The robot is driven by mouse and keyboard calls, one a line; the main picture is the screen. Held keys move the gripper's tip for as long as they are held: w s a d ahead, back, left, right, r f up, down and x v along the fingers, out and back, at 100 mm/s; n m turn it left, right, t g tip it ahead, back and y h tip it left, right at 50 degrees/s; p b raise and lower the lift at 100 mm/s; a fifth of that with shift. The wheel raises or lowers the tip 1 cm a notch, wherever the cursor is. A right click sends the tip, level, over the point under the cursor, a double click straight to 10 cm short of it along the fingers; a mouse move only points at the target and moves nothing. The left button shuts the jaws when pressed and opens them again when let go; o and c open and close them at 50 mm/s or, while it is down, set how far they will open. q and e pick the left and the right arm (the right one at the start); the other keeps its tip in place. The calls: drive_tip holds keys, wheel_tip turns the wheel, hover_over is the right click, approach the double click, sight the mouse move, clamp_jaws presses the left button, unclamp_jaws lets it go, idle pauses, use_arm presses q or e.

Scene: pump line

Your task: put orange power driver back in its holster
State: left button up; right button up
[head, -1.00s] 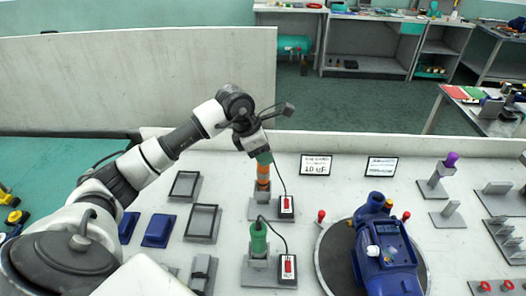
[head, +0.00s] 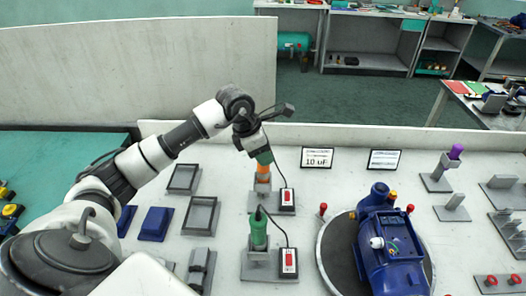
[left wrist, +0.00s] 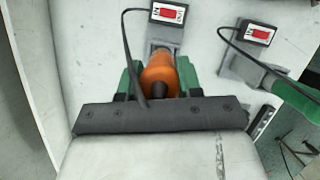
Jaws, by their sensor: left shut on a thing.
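The orange power driver (head: 262,169) stands upright at the grey holster (head: 262,187) on the white bench. My left gripper (head: 264,157) is above it and shut on its upper part. In the left wrist view the orange driver (left wrist: 160,74) sits between the green fingers of my left gripper (left wrist: 160,82). The driver's lower end meets the holster in the picture. I cannot tell how deep it sits in it. A black cable runs from the driver to a box with a red switch (head: 287,199). My right gripper is not in view.
A green driver (head: 258,230) stands in a similar holder just in front, with its own cable and switch box (head: 289,262). A blue pump (head: 387,250) rests on a round turntable to the right. Empty grey trays (head: 200,216) lie to the left. A low wall runs behind.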

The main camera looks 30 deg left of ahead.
use_arm(q)
drive_tip(key=shift+f, duration=0.35)
drive_tip(key=o, duration=1.1)
drive_tip(key=shift+c, duration=0.2)
drive_tip(key=p+v, duration=0.2)
drive_tip(key=v, duration=0.4)
drive_tip(key=shift+p, duration=0.3)
